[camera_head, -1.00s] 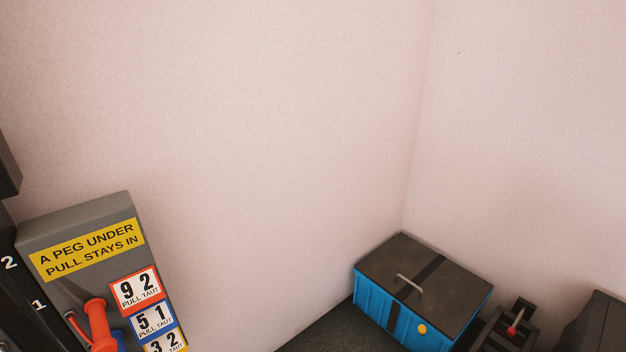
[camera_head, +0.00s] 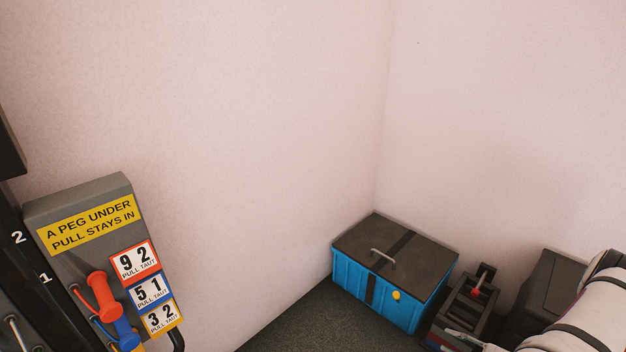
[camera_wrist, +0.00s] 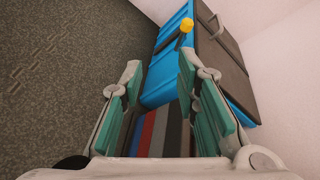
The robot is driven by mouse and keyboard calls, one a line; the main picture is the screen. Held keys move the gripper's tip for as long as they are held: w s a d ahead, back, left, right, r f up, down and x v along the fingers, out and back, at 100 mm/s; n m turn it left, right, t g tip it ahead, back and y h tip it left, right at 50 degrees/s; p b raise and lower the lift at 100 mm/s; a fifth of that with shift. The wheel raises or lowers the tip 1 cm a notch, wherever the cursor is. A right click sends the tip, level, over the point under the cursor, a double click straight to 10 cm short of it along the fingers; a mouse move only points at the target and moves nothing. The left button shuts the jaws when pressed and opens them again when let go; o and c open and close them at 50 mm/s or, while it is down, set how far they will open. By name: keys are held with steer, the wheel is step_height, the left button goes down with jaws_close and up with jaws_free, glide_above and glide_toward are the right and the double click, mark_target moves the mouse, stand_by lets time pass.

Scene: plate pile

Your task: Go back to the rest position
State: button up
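My gripper (camera_wrist: 160,88) shows in the wrist view with its two green-padded fingers spread apart and nothing held between the pads. It points towards a blue box with a dark lid. Below the box, a row of dark, red, blue and grey strips (camera_wrist: 160,135) shows between the fingers. In the head view my white arm enters at the lower right, and part of my gripper (camera_head: 463,340) shows at the bottom edge, in front of a dark stand.
The blue box (camera_head: 350,282) stands on the dark floor (camera_head: 290,325) in the wall corner. A dark stand with a red knob (camera_head: 475,292) and a dark box (camera_head: 548,285) are to its right. A grey panel (camera_head: 75,195) with red and blue handles stands at the left.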

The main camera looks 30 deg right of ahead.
steer(key=w+d+r+n+g+h, duration=0.3)
steer(key=w+d+r+n, duration=0.15)
steer(key=w+r, duration=0.3)
steer(key=w+d+r+n+g+h, duration=0.25)
steer(key=w+d+r, duration=0.35)
steer(key=r, duration=0.3)
steer(key=w+a+r+n+g+h, duration=0.1)
steer(key=w+a+r+n+h, duration=0.15)
steer(key=r, duration=0.65)
steer(key=w+a+r+n+g+h, duration=0.1)
steer(key=w+a+r+n, duration=0.15)
steer(key=r, duration=0.65)
steer(key=s+a+r+n+g, duration=0.1)
steer(key=s+a+r+n, duration=0.15)
steer(key=a+r, duration=0.6)
steer(key=s+a+r+n+g, duration=0.15)
steer(key=s+a+r, duration=0.3)
steer(key=a, duration=0.65)
steer(key=s+a+r+n+g+y+p, duration=0.15)
steer(key=s+a+n+g+y, duration=0.55)
steer(key=s+a, duration=1.7)
step_height(320, 180, up, 41)
steer(key=n+t+h+p, duration=0.1)
steer(key=t+p, duration=0.6)
steer(key=p, duration=3)
steer(key=shift+w+f+n+p, duration=0.2)
steer(key=shift+w+n+p, duration=0.15)
steer(key=shift+n+p, duration=0.05)
